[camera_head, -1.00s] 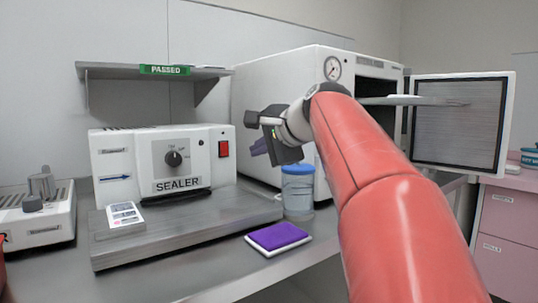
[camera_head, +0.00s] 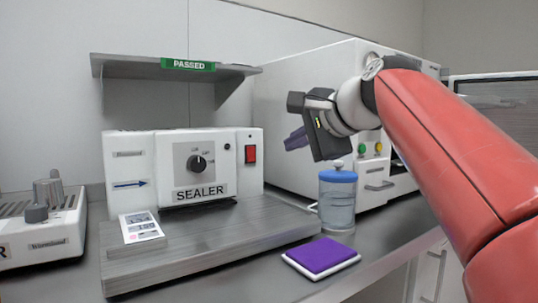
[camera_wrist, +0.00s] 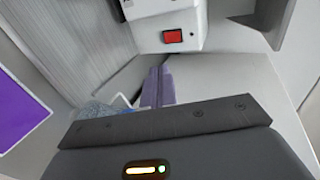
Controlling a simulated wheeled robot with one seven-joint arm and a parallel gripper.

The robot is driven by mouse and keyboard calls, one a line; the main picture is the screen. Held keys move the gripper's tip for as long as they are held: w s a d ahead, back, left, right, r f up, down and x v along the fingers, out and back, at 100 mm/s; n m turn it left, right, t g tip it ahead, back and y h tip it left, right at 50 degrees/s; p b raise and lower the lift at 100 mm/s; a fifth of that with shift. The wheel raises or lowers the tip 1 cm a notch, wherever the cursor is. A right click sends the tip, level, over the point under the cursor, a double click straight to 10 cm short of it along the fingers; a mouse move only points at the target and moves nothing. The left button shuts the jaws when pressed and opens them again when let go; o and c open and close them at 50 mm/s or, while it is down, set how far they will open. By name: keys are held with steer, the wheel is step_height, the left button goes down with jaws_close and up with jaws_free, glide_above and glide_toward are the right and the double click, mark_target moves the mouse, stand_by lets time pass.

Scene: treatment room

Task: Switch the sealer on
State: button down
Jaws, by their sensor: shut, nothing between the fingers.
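The white sealer (camera_head: 226,144) stands on the counter, with a dark dial (camera_head: 197,162) and a "SEALER" label on its front. Its red rocker switch (camera_head: 251,154) is at the upper right of the front. In the wrist view the red switch (camera_wrist: 173,36) is near the top, on the white casing (camera_wrist: 150,42). I cannot tell the switch's position. My gripper (camera_head: 292,140) is to the right of the sealer, apart from it, with purple fingers pointing left towards the switch side. In the wrist view the fingers (camera_wrist: 158,82) are together and empty, below the switch.
A blue-lidded jar (camera_head: 337,205) stands below my gripper. A purple pad (camera_head: 321,256) lies at the counter's front. A grey shelf (camera_head: 125,69) hangs above the sealer. A white autoclave-like cabinet (camera_head: 283,95) is behind my gripper. A small white device (camera_head: 60,220) stands at left.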

mark_target(252, 160)
steer(key=x, duration=0.9)
steer(key=r+p+x, duration=0.1)
steer(key=x, duration=0.3)
steer(key=shift+w+a+f, duration=0.1)
steer(key=shift+w+a, duration=0.25)
steer(key=shift+w, duration=0.1)
steer(key=shift+p, duration=0.35)
steer(key=shift+w+a+f, duration=0.1)
steer(key=shift+w, duration=0.05)
